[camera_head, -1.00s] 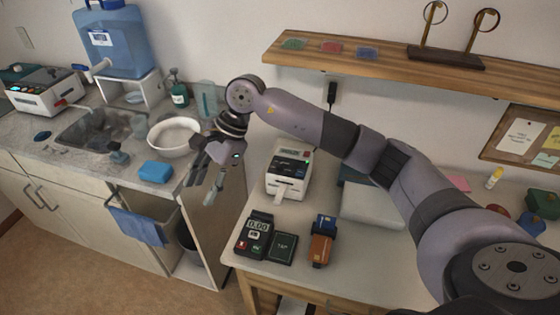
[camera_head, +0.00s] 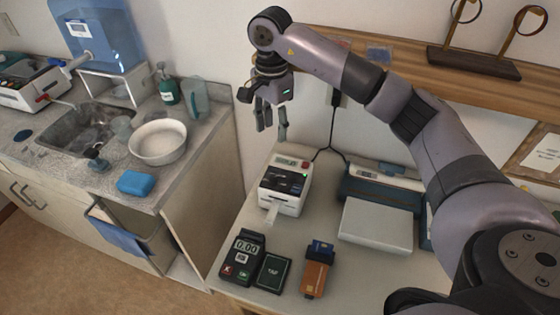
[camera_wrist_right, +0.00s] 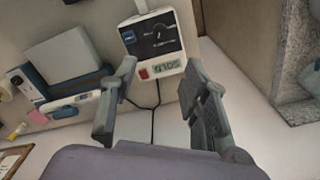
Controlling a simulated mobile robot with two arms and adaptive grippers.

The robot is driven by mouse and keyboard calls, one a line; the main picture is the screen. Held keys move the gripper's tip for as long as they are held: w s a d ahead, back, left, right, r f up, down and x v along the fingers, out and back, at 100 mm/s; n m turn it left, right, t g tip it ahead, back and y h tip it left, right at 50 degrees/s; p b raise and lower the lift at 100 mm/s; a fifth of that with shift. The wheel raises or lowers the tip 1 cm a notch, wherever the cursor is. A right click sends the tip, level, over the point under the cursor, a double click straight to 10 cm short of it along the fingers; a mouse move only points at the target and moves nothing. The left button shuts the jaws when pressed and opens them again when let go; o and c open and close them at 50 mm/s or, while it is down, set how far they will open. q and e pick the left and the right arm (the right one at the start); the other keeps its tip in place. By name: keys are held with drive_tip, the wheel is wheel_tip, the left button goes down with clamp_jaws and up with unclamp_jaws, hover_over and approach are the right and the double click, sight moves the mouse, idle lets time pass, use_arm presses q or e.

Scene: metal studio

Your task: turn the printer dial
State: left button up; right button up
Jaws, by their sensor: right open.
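The white label printer (camera_head: 287,188) stands on the light table, with a paper strip hanging from its front. In the right wrist view the printer (camera_wrist_right: 136,27) shows a dark top panel, a small display (camera_wrist_right: 166,67) and a red button (camera_wrist_right: 144,74). A dark round dial (camera_wrist_right: 160,35) seems to sit on that panel; its setting is too small to read. My right gripper (camera_head: 271,126) is open and empty, above and behind the printer, apart from it. Its two fingers frame the printer's display end in the wrist view. My left gripper is not in view.
A card terminal (camera_head: 242,257), a dark card box (camera_head: 272,272) and an orange-brown device (camera_head: 316,270) lie in front of the printer. A grey-lidded scale-like box (camera_head: 376,226) stands right of it. The wooden shelf (camera_head: 430,62) runs behind my right arm.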

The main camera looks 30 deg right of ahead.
drive_tip(key=p, duration=0.2)
hover_over(274, 178)
wheel_tip(274, 178, down, 7)
wheel_tip(274, 178, down, 9)
drive_tip(key=shift+f+p, duration=0.1)
drive_tip(key=shift+p, duration=1.1)
drive_tip(key=shift+f, duration=0.45)
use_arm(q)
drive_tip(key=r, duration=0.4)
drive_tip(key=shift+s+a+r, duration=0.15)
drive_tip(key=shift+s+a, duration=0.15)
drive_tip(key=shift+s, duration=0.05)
use_arm(e)
drive_tip(key=shift+c, duration=1.3)
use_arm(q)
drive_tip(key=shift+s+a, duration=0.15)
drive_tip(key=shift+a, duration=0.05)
use_arm(e)
clamp_jaws()
